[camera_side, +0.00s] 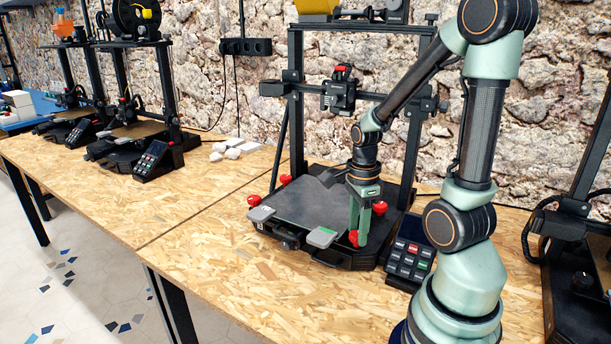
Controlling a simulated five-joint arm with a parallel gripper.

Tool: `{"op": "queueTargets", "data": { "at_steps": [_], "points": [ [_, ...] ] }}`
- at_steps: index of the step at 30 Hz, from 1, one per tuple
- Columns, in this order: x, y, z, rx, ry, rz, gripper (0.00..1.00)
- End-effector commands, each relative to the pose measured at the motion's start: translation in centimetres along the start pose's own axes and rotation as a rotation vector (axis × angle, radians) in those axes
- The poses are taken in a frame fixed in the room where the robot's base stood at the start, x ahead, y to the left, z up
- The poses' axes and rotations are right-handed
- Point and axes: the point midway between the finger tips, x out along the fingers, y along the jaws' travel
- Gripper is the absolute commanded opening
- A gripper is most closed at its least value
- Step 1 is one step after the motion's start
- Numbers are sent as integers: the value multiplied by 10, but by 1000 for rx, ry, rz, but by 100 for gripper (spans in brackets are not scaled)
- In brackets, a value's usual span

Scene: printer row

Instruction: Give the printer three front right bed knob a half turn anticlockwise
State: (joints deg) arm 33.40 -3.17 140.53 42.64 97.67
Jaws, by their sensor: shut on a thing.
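The third printer from the left (296,251) is black and stands before my arm. Its dark bed (305,204) has red knobs at its corners. The front right knob (354,238) is red and sits at the tips of my gripper (358,240). My gripper's green fingers point straight down and are shut on this knob, partly hiding it. The other red knobs show at front left (253,200), back left (285,179) and back right (380,207), clear of the fingers. Any mark showing the knob's turn is too small to see.
The print head (340,93) hangs above the bed's back. A keypad (409,257) stands right of the bed. The wooden table (220,272) is clear in front.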

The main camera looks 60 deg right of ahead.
Motion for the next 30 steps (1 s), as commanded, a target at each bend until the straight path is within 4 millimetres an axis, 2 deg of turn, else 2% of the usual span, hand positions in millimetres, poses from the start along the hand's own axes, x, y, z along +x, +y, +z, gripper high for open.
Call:
{"op": "queueTargets", "data": {
  "at_steps": [8,9,20,29,30],
  "points": [
    [-1,0,0,-5,0,0,0],
    [-1,0,0,-5,0,0,58],
    [0,0,0,13,0,-1,59],
    [0,0,0,258,0,0,59],
    [-7,-2,0,275,-2,-6,59]
  ]
}}
